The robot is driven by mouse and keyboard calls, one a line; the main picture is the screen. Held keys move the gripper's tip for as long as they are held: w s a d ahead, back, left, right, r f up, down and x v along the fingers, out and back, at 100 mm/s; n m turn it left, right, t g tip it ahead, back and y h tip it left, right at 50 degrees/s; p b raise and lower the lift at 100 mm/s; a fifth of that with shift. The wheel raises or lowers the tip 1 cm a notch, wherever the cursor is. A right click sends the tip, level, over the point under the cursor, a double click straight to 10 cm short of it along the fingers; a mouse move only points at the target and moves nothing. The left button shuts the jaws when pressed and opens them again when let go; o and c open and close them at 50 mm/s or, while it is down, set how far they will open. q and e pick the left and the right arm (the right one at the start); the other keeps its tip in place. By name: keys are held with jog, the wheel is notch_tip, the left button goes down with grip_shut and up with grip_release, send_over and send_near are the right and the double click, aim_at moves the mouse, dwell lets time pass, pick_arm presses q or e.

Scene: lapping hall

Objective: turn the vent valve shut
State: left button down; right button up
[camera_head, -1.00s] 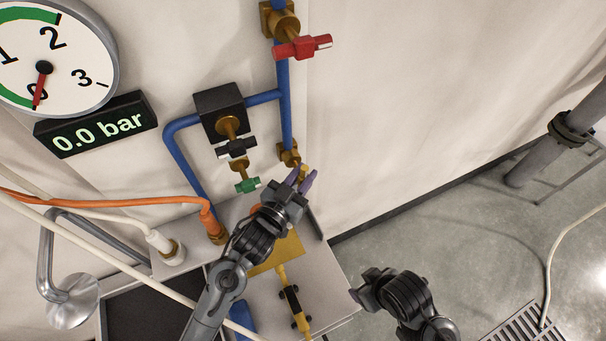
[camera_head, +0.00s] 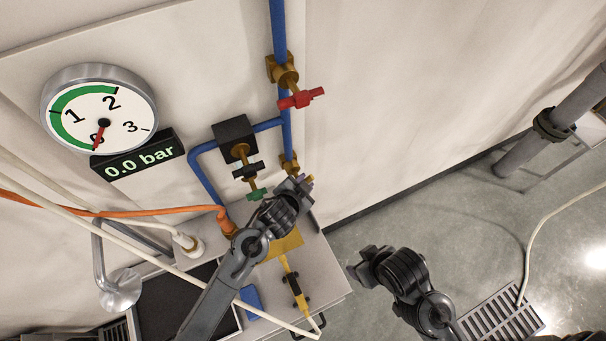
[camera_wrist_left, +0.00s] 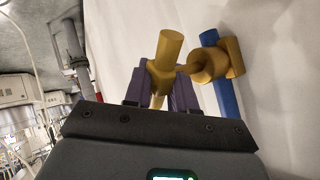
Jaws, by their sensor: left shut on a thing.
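My left gripper (camera_head: 300,184) is at the low brass valve (camera_head: 289,163) on the blue pipe. In the left wrist view its purple fingers (camera_wrist_left: 164,85) are shut on a yellow valve handle (camera_wrist_left: 169,48), one finger on each side. The handle's stem joins the brass valve body (camera_wrist_left: 212,64) on the blue pipe (camera_wrist_left: 226,95). No label shows that names this the vent valve. The handle's lower part is hidden behind the gripper. My right gripper (camera_head: 362,262) hangs over the floor, away from the valves; its jaw opening is unclear.
A red-handled valve (camera_head: 301,98) sits higher on the pipe. Black (camera_head: 248,170) and green (camera_head: 257,194) handles are left of my gripper. The gauge (camera_head: 99,110) points at 0 and the display (camera_head: 138,155) reads 0.0 bar. Hoses cross the bench; floor at right is open.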

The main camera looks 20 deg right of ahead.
pick_arm(q)
jog(key=y+p, duration=0.1)
jog(key=m+y+p, duration=0.1)
jog(key=y, duration=0.1)
jog(key=shift+d+r+g, duration=0.15)
jog(key=shift+g, duration=0.15)
jog(key=y, duration=0.1)
jog(key=m+y+p, duration=0.1)
jog(key=shift+f+y, duration=0.25)
jog(key=shift+y, duration=0.05)
jog(key=shift+f+m+y, duration=0.1)
jog(key=shift+m+y, duration=0.2)
jog(key=shift+y, duration=0.3)
jog(key=c, duration=1.1)
grip_release()
